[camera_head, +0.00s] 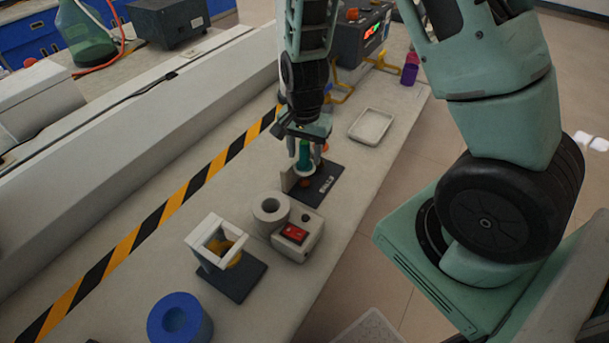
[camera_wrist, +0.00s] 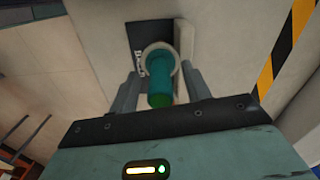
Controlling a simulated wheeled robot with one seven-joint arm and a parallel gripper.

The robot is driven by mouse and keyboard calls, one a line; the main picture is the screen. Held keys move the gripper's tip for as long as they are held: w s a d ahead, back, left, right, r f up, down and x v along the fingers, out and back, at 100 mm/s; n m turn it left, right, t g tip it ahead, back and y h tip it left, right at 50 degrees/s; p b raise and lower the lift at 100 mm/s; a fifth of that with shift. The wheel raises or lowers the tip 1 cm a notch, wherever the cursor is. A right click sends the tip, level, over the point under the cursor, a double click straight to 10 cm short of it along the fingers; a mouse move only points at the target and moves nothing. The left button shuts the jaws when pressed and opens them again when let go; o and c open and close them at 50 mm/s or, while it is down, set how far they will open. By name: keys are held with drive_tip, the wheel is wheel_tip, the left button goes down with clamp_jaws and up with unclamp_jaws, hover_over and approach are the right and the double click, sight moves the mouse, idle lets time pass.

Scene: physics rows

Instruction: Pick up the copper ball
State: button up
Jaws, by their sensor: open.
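My gripper (camera_head: 303,160) is open over the dark labelled plate (camera_head: 325,184) on the bench. A teal-green cylinder (camera_head: 304,153) stands upright between its fingers. In the wrist view, the cylinder (camera_wrist: 160,75) rises from a pale ring (camera_wrist: 149,49), with my fingers (camera_wrist: 160,84) on either side; I cannot tell if they touch it. No copper ball is clearly recognisable. A small orange-brown shape (camera_head: 304,183) shows low at the plate, and an orange spot (camera_head: 325,147) shows just behind my gripper; both are too small to identify.
Nearer on the bench are a grey ring-shaped block (camera_head: 270,208), a box with a red switch (camera_head: 297,235), a white square frame (camera_head: 215,240) with something yellow-orange inside, and a blue ring (camera_head: 180,320). An empty white tray (camera_head: 371,126) lies beyond my gripper, near the bench edge.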

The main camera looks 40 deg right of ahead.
drive_tip(key=c, duration=1)
wheel_tip(320, 180, up, 10)
drive_tip(key=shift+f, duration=0.1)
drive_tip(key=shift+r+p, duration=1.05)
drive_tip(key=shift+r, duration=0.1)
